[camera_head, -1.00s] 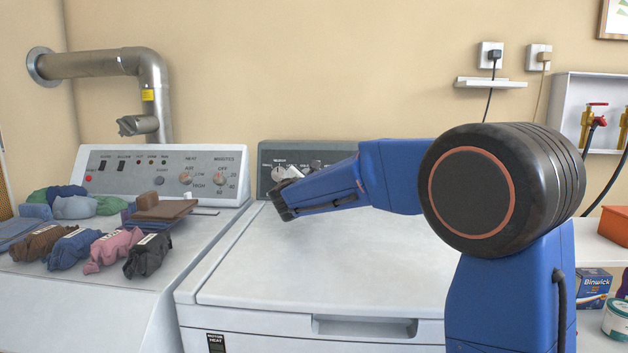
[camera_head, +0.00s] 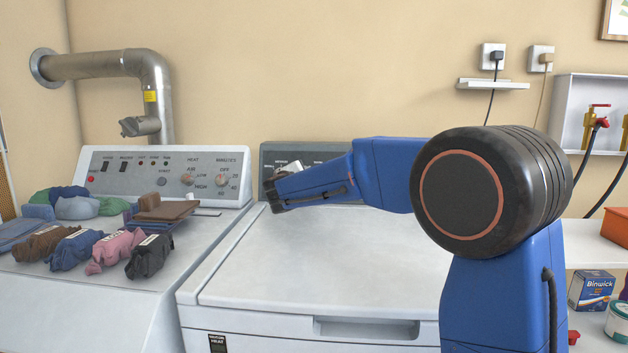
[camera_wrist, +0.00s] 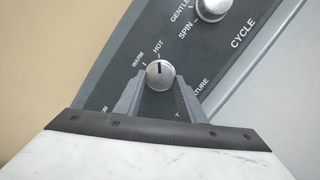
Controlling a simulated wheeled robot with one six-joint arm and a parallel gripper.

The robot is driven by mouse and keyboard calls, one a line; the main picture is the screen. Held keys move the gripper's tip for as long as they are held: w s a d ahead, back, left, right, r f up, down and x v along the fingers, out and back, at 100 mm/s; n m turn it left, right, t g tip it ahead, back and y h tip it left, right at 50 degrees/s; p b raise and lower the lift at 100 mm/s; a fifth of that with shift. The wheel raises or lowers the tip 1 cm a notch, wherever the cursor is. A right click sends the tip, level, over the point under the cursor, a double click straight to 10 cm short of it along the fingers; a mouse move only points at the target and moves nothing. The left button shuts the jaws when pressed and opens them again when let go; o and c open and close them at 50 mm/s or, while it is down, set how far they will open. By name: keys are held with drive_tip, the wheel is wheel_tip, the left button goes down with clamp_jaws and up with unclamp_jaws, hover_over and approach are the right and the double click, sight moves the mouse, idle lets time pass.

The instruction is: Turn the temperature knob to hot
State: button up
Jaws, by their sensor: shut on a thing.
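The temperature knob (camera_wrist: 160,76) is a small round silver dial on the dark control panel, seen in the wrist view. My gripper (camera_wrist: 159,92) has its two grey fingers shut on either side of it. The knob's black mark points up, about toward the word HOT, with WARM to its left; I cannot tell if it lines up exactly. Part of the TEMPERATURE lettering is hidden by a finger. In the head view, my gripper (camera_head: 272,190) reaches the washer's panel (camera_head: 325,153) and hides the knob.
The cycle knob (camera_wrist: 212,8) sits close by on the same panel. The washer lid (camera_head: 320,258) below my arm is clear. The dryer at left (camera_head: 100,300) bears several folded and rolled clothes. A shelf with boxes stands at right.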

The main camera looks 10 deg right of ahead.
drive_tip(key=o, duration=1)
drive_tip(key=shift+o, duration=0.2)
drive_tip(key=v, duration=1.7)
drive_tip(key=shift+s, duration=0.2)
drive_tip(key=shift+a, duration=0.1)
